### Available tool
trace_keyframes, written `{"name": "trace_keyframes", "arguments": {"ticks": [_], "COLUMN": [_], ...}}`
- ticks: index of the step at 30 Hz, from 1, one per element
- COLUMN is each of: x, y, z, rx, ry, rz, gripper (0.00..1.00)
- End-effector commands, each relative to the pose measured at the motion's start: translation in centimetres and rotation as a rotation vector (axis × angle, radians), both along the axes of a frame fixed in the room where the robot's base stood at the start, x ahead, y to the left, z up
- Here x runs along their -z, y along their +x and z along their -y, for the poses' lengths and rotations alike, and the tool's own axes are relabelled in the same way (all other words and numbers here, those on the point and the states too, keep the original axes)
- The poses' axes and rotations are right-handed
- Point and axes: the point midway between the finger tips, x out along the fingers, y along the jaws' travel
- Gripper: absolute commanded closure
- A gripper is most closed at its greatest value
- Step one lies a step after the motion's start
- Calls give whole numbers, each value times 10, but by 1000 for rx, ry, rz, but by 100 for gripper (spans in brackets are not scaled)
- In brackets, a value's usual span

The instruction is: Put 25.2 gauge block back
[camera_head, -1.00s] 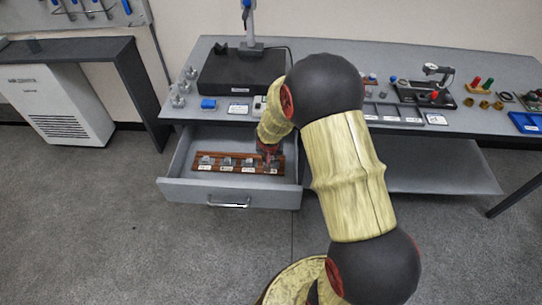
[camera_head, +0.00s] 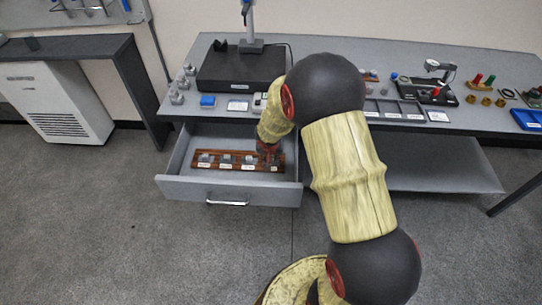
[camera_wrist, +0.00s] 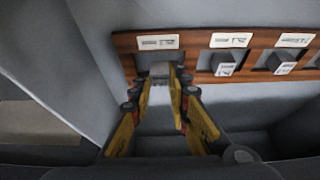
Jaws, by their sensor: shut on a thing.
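My gripper (camera_wrist: 160,90) is shut on a grey gauge block (camera_wrist: 160,69), which shows between the fingertips in the wrist view. The block is at the end slot of the brown wooden rack (camera_wrist: 194,48), below a white label (camera_wrist: 158,42). I cannot tell whether the block touches the slot floor. In the head view my gripper (camera_head: 267,152) is over the right end of the rack (camera_head: 232,167), inside the open drawer (camera_head: 178,190). My gripper partly hides that end. Several other grey blocks stand in the rack, each with a label.
The drawer walls are close around the rack, and a wall is near my gripper in the wrist view. The bench (camera_head: 300,60) above holds a black surface plate (camera_head: 240,72), a blue block (camera_head: 208,101) and other gauges. The drawer front has a handle (camera_head: 228,203).

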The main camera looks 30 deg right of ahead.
Motion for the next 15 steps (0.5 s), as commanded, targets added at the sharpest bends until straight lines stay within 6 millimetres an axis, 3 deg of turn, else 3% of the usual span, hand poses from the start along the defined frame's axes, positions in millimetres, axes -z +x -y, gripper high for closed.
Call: {"name": "trace_keyframes", "arguments": {"ticks": [15], "x": [5], "y": [0], "z": [0], "rx": [0], "ry": [-1], "rz": [1], "gripper": [100]}}
